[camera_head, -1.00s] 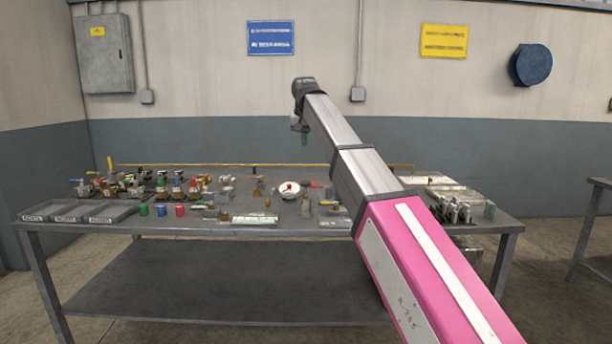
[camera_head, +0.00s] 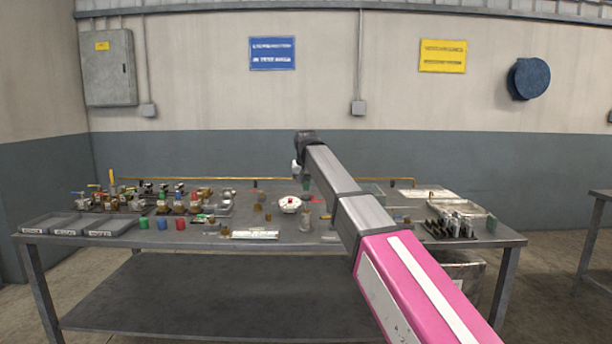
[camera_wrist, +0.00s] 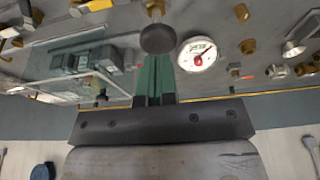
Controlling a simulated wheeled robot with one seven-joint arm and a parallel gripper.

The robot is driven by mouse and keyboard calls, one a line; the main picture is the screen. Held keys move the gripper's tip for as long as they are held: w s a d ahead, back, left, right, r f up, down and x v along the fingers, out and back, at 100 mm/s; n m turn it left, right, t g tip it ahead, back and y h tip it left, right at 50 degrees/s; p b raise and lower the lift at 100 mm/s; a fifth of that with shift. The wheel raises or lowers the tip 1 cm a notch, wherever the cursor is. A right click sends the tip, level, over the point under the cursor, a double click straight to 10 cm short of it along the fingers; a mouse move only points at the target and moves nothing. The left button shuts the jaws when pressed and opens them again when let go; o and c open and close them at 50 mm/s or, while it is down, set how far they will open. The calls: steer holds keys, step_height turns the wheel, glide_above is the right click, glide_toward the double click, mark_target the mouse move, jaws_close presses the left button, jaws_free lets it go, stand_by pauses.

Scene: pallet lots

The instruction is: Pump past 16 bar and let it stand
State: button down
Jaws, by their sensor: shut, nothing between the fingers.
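A round white gauge (camera_head: 290,203) with a red centre sits mid-bench in the head view. In the wrist view its dial (camera_wrist: 197,55) faces up, too small to read. My gripper (camera_wrist: 155,62) has its green fingers shut and empty, beside the gauge and close to a dark round knob (camera_wrist: 157,39) on a brass stem. I cannot tell whether the fingertips touch the knob. In the head view my gripper (camera_head: 306,185) hangs just behind the gauge. A grey-green boxy unit (camera_wrist: 90,60) with a pale bar lies left in the wrist view; it may be the pump.
The bench (camera_head: 190,240) is crowded with valves (camera_head: 125,198) and brass fittings on the left. Grey trays (camera_head: 60,225) line its left front. A rack of dark cylinders (camera_head: 452,225) stands right. A brass pipe (camera_head: 215,179) runs along the back edge.

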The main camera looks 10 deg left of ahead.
mark_target(306, 197)
steer(key=shift+f, duration=0.8)
steer(key=shift+f, duration=1.8)
steer(key=shift+r, duration=0.1)
steer(key=shift+w+r, duration=0.1)
steer(key=shift+r, duration=0.2)
steer(key=w+a+v, duration=0.1)
steer(key=v, duration=1.2)
steer(key=shift+d+r, duration=0.3)
steer(key=shift+d, duration=0.1)
steer(key=shift+s, duration=0.1)
